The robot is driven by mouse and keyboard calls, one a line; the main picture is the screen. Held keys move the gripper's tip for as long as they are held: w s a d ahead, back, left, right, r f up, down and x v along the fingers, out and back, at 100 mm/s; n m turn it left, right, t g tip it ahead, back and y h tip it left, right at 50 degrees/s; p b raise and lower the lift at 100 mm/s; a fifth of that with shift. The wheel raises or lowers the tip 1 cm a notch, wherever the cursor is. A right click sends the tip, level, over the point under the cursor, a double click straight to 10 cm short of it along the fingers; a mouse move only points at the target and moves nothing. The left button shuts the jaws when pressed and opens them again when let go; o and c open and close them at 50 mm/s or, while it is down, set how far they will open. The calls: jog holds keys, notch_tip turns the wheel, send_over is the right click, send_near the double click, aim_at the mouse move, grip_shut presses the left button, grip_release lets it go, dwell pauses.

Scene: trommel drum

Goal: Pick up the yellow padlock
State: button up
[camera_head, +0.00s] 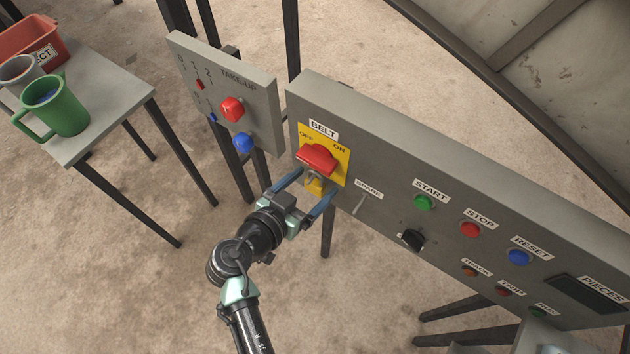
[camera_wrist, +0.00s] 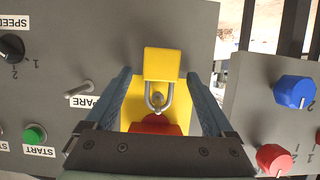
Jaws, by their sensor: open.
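The yellow padlock (camera_head: 313,187) hangs below the red rotary switch (camera_head: 317,158) on the yellow BELT plate (camera_head: 341,165). In the wrist view, which is upside down, the padlock's yellow body (camera_wrist: 162,63) and metal shackle (camera_wrist: 158,99) show clearly. The shackle runs to the red switch (camera_wrist: 155,124); the exact point where it hooks is hard to see. My gripper (camera_head: 317,180) is open, with one blue finger on each side of the padlock. In the wrist view gaps show between the padlock and both fingers (camera_wrist: 158,80).
The grey BELT panel (camera_head: 390,145) carries a SPARE toggle (camera_head: 359,204), a black knob (camera_head: 412,239) and several buttons to the right. The TAKE-UP panel (camera_head: 258,90) stands close on the left. A side table (camera_head: 115,90) holds a green mug (camera_head: 60,112) and a red bin (camera_head: 25,40).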

grip_shut()
jog(key=shift+r, duration=0.2)
dwell(0.3)
jog(key=shift+r, duration=0.65)
jog(key=s+a+b, duration=0.2)
jog(key=s+a, duration=0.8)
jog(key=s, duration=0.4)
jog(key=shift+s+a+b, duration=0.3)
jog(key=shift+a+b, duration=0.05)
jog(key=shift+b, duration=0.05)
jog(key=shift+r+p, duration=0.3)
jog(key=shift+r, duration=0.1)
jog(key=shift+s+a, duration=0.15)
jog(key=shift+s+a, duration=0.6)
jog(key=shift+s, duration=0.2)
jog(key=shift+s+a, duration=0.55)
jog(key=shift+s, duration=0.25)
